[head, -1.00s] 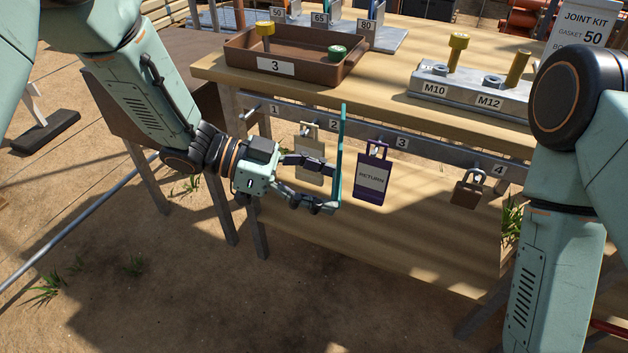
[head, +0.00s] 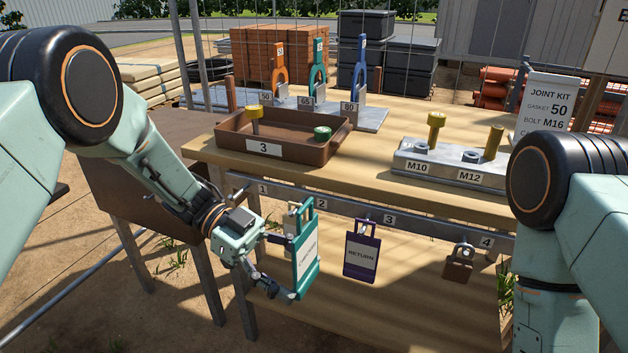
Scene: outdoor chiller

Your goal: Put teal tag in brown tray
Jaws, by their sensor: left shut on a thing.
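The teal tag (head: 306,262) has a white label and an open loop at its top. My left gripper (head: 289,268) is shut on its left edge and holds it upright in front of the hook rail, below and in front of the brown tray. The brown tray (head: 312,155) sits on the wooden table with a "3" label on its front. A yellow-topped bolt (head: 254,116) and a green round piece (head: 322,133) are in it. My right arm shows at the right, but its gripper is out of view.
The numbered rail (head: 350,212) runs along the table front. A purple RETURN tag (head: 361,255) and a brown padlock (head: 458,263) hang from it. A beige tag (head: 293,216) is mostly hidden behind the teal tag. A bolt block (head: 455,168) stands right of the tray.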

